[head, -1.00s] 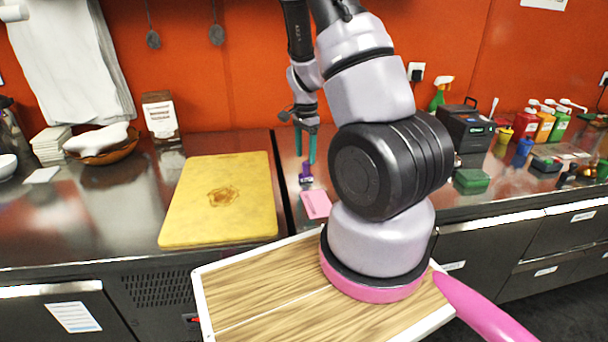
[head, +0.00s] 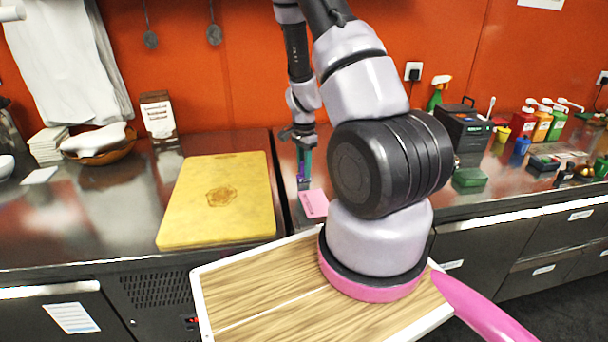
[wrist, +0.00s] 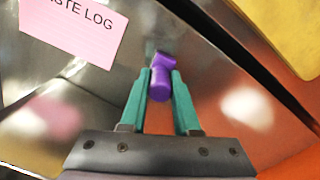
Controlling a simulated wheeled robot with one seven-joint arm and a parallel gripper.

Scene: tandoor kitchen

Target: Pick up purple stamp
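The purple stamp (wrist: 161,81) shows between the two green fingers of my gripper (wrist: 162,88) in the wrist view. Both fingertips appear to touch the sides of its rounded handle. In the head view my gripper (head: 305,163) points down at the counter, with the purple stamp (head: 301,172) small and partly hidden at its tips. I cannot tell whether the stamp's base touches the counter.
A pink card (head: 313,204) lies close by on the steel counter; it also shows in the wrist view (wrist: 75,30). A yellow board (head: 218,205) is to the left. A green box (head: 470,178) and a dark machine (head: 463,128) stand to the right.

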